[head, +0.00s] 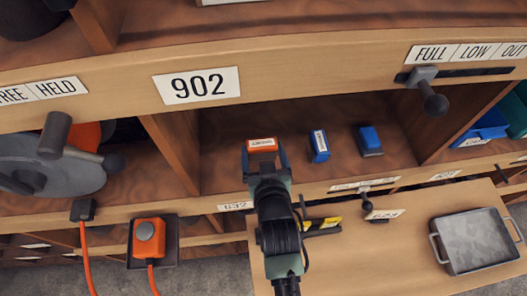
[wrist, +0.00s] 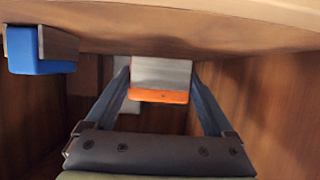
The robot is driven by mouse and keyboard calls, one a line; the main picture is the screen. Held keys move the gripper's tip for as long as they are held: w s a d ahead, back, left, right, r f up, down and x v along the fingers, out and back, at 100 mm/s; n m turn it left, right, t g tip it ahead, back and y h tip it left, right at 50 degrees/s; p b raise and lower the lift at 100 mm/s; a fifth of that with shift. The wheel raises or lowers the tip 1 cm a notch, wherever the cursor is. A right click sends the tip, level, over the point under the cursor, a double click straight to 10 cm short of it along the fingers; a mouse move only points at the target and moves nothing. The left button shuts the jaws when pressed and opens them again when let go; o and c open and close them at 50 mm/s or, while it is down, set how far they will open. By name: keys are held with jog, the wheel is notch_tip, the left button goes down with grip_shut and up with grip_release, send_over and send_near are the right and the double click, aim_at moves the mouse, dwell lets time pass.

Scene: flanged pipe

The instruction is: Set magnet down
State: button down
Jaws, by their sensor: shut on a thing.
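The magnet appears to be the orange block with a grey face (wrist: 160,78) between my fingertips; in the head view the orange block (head: 261,145) shows a white label. My gripper (head: 266,160) is shut on it, one blue finger on each side, inside the open compartment under the 902 sign. The wrist view also shows both fingers of my gripper (wrist: 160,92). The wrist picture looks upside down, with the shelf floor (wrist: 215,45) at its top. The block is close to that floor; I cannot tell if it touches.
Two blue blocks (head: 319,146) (head: 369,141) stand on the compartment floor right of my gripper. Wooden dividers (head: 172,150) (head: 433,122) bound the compartment. Below right, a pull-out board (head: 400,255) carries a grey tray (head: 436,246). A knob (head: 434,101) sticks out above.

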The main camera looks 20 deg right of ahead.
jog(key=shift+f, duration=0.95)
jog(key=shift+f, duration=0.1)
grip_release()
jog(key=shift+f, duration=0.1)
jog(key=shift+s, duration=0.1)
jog(key=b+v, duration=0.2)
jog(key=v, duration=1)
